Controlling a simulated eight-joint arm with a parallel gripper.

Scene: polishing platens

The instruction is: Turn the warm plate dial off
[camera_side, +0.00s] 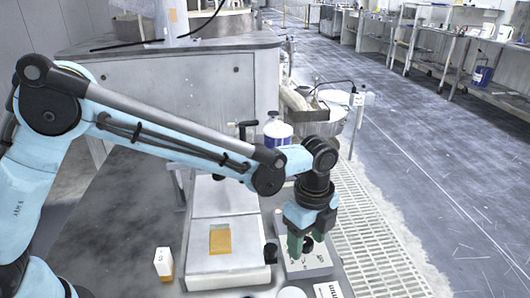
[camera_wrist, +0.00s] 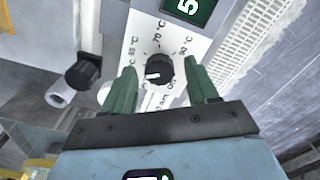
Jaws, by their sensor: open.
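The warm plate (camera_side: 318,268) is a pale box at the lower middle of the side view. Its dial (camera_wrist: 160,69) is a black round knob with a white pointer mark, on a white panel in the wrist view. Temperature marks of 55, 70 and 90 °C are printed around it. The white mark faces the lower left of that picture; the lettering below the dial is partly hidden. My gripper (camera_wrist: 163,82) has green fingers, open, one on each side of the dial, with gaps showing. In the side view my gripper (camera_side: 302,246) points down over the panel, largely covering the dial.
A green display (camera_wrist: 188,8) sits beyond the dial. A black knob (camera_side: 270,252) stands just left of the warm plate. A white platform (camera_side: 227,268) with an orange square (camera_side: 221,240) lies further left, beside a small white box (camera_side: 163,262). A floor grating (camera_side: 375,225) runs to the right.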

